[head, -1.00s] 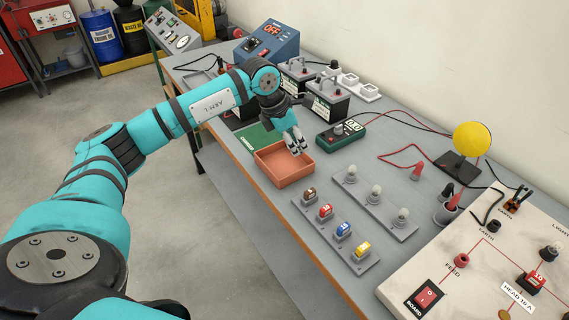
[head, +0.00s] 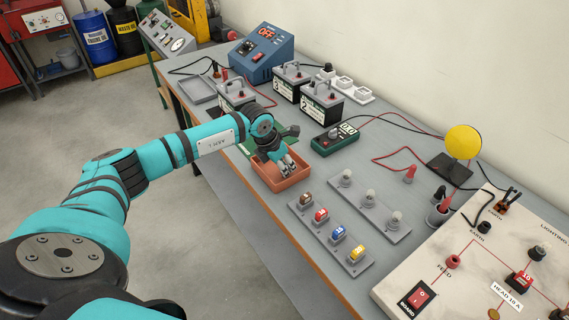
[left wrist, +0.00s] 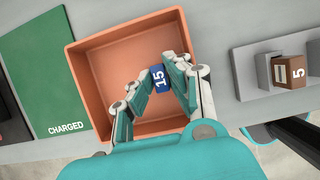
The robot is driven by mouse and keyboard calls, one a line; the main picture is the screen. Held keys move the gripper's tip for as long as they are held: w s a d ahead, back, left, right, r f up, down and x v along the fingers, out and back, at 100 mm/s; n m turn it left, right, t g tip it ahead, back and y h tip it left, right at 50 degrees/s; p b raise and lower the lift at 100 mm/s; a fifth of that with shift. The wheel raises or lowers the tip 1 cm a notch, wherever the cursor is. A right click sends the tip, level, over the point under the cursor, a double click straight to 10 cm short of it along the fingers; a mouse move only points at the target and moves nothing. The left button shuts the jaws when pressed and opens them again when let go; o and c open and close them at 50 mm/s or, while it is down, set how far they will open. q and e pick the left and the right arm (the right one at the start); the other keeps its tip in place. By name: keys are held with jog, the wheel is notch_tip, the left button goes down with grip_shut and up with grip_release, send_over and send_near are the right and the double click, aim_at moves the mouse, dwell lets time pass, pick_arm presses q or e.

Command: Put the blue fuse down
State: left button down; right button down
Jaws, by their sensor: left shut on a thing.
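My left gripper (head: 287,168) is at the orange tray (head: 266,183) on the bench, pointing down into it. In the left wrist view the gripper (left wrist: 160,84) is shut on a blue fuse (left wrist: 158,77) marked 15, held between its fingertips inside the outline of the orange tray (left wrist: 85,80). I cannot tell whether the fuse touches the tray floor. Another blue fuse (head: 338,233) sits in the fuse rack (head: 352,265), between a red and a yellow one. My right gripper is not in view.
A green mat marked CHARGED (left wrist: 55,75) lies beside the tray. A rack of lamps (head: 370,208) and a green meter (head: 334,139) stand right of the tray. Batteries (head: 321,103) stand behind it. A marble-look board (head: 440,262) is at the right.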

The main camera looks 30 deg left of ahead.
pick_arm(q)
jog(key=shift+f, duration=0.1)
jog(key=c, duration=1.6)
grip_release()
jog(key=shift+a+r, duration=0.1)
jog(key=shift+r, duration=0.25)
jog(key=b+v, duration=0.3)
jog(key=v, duration=0.8)
jog(key=shift+s+r, duration=0.25)
jog(key=shift+r, duration=0.05)
